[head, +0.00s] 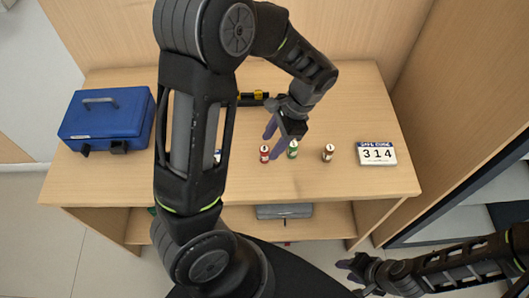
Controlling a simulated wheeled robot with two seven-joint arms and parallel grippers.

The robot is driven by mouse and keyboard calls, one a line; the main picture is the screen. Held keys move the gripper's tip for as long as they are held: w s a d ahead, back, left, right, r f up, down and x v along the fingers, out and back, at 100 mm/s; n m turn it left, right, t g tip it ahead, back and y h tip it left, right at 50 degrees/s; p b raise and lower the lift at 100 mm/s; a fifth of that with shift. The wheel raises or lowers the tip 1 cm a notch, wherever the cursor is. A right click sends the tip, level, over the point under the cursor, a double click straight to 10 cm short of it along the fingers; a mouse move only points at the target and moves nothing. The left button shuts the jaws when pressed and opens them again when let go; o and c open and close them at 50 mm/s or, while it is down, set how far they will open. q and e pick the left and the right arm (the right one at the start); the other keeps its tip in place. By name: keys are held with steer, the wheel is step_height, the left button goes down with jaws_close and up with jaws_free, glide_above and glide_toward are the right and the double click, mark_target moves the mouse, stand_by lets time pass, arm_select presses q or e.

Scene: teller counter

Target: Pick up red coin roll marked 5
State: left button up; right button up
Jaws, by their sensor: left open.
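A small red coin roll (264,154) stands upright on the wooden counter (360,187), near its middle; its marking is too small to read. A green roll (293,150) and a brown roll (328,153) stand to its right. My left gripper (271,130) is open, its fingers pointing down just behind and above the red and green rolls. It holds nothing that I can see. I cannot tell whether a finger touches a roll. My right gripper (347,272) is low at the lower right, away from the counter; its jaw opening is unclear.
A blue cash box (106,115) sits at the counter's left. A black and yellow object (252,98) lies behind my gripper. A grey box (284,211) is on the shelf below. My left arm hides part of the counter.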

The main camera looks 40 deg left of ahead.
mark_target(265, 154)
arm_select(q)
steer(key=shift+p+x, duration=0.55)
steer(key=shift+x, duration=2.05)
steer(key=shift+c, duration=0.2)
jaws_close()
